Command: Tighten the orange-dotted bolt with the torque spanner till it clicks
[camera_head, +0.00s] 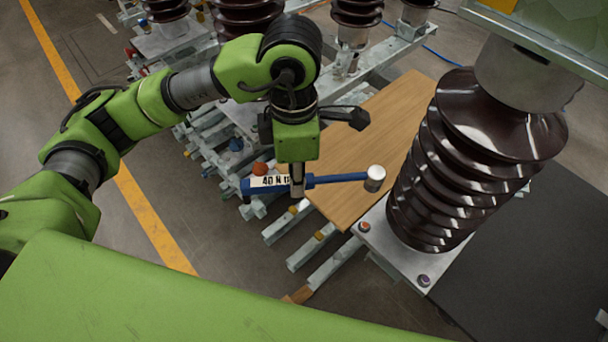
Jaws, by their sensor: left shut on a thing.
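The blue torque spanner (335,179) has a white label reading "40 N", partly covered, and a silver socket head (375,179) at its right end. My left gripper (297,186) is shut on the spanner's shaft from above and holds it roughly level. The orange-dotted bolt (365,227) sits at the left corner of the grey base plate (395,249) under the large brown insulator. The socket head shows above and slightly right of this bolt in the picture, apart from it. My right gripper is not in view.
The ribbed insulator (450,170) rises just right of the bolt. A purple-dotted bolt (424,280) sits at the plate's front corner. A wooden board (345,204) lies behind the spanner. Metal bars (290,222) lie below it. A dark surface (530,255) lies at right.

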